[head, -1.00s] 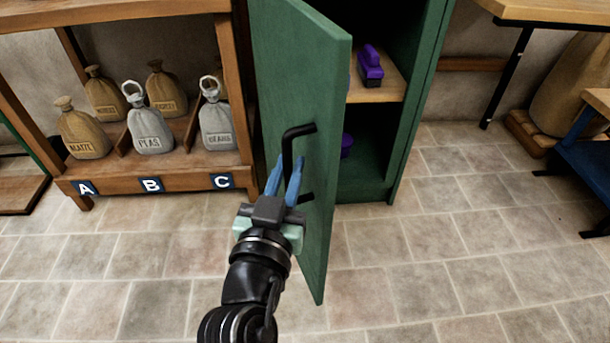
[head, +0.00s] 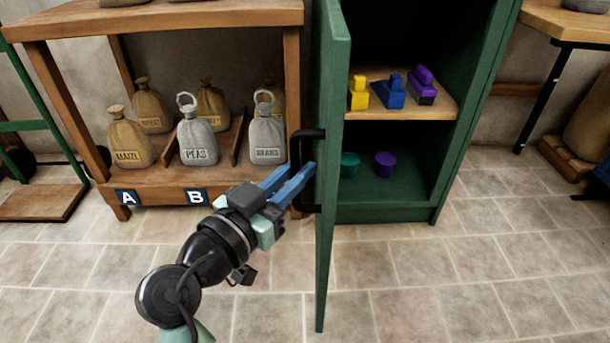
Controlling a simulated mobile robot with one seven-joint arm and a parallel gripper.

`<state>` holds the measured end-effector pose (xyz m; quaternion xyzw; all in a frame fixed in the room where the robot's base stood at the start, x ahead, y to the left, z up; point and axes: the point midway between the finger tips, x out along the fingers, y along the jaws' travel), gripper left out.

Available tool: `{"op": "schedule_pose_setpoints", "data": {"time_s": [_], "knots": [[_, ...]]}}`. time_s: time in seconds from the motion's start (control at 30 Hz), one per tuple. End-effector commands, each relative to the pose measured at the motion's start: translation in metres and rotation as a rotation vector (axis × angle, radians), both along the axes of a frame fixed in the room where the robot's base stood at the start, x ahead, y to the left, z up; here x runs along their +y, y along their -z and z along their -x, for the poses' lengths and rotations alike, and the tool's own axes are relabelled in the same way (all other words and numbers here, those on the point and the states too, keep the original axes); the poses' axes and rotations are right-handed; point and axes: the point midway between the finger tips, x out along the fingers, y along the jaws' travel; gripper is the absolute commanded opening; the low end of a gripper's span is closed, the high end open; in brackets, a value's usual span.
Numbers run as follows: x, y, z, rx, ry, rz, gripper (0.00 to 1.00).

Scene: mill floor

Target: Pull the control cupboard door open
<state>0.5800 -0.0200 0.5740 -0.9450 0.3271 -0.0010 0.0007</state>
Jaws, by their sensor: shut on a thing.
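The green control cupboard (head: 487,120) stands open at the centre right in the head view. Its green door (head: 331,230) is swung out towards me and seen almost edge-on. A black bar handle (head: 296,150) is on the door's outer face, on the left. My gripper (head: 296,182) has its blue fingers shut on the handle, near its lower half. Inside, the shelf (head: 432,108) carries a yellow block-like thing (head: 358,93), a blue one (head: 390,91) and a purple one (head: 422,84). A teal cup-like thing (head: 349,164) and a purple one (head: 384,163) are at the bottom.
A wooden rack (head: 165,195) with several labelled sacks, including peas (head: 197,140), stands close on the door's left. A wooden table (head: 575,25) is at the right. The tiled floor (head: 440,280) in front of the cupboard is clear.

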Motion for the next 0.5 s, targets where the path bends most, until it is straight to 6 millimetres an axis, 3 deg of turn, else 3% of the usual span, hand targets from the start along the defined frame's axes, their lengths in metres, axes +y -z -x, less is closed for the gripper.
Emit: {"op": "schedule_pose_setpoints", "data": {"time_s": [0.37,0.4,0.5], "knots": [[-0.0013,-0.0014,-0.0021,-0.002,0.001,0.002,0.0],[-0.0013,-0.0015,-0.0021,-0.002,0.001,0.002,0.23],[-0.0011,-0.0012,-0.0017,-0.002,0.002,0.001,0.41]]}}
